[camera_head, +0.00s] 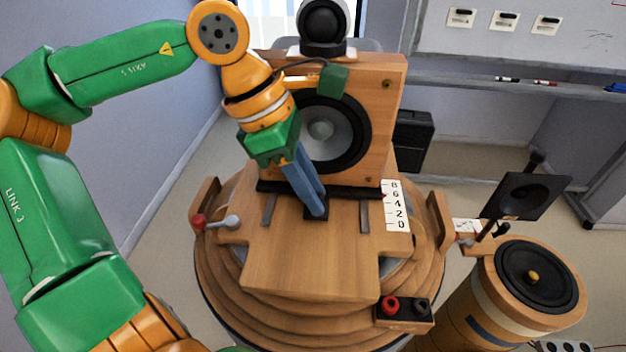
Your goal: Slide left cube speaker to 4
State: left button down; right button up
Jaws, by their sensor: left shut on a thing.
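The left cube speaker (385,110) is a wooden box with a large grey-and-black cone, standing at the back of a round wooden platform (310,270). A black bar (355,192) runs along its foot. A white scale (396,206) marked 8, 6, 4, 2, 0 lies at its right; the bar's right end is near the 6. My left gripper (316,211) reaches down in front of the cone, its blue fingers shut on a small black tab (314,217) at the middle of the speaker's foot. The fingers hide part of the tab. My right gripper is not in view.
A round black unit (323,22) sits on top of the box. A second, drum-shaped speaker (538,276) stands at the right.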

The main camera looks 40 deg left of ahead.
aim_at(322, 118)
pick_arm(q)
jog(key=shift+s+d, duration=0.4)
jog(key=shift+s, duration=0.2)
jog(key=c, duration=0.7)
grip_release()
jog(key=shift+w, duration=0.1)
jog(key=shift+a, duration=0.1)
jog(key=v, duration=0.7)
jog(key=shift+r, duration=0.1)
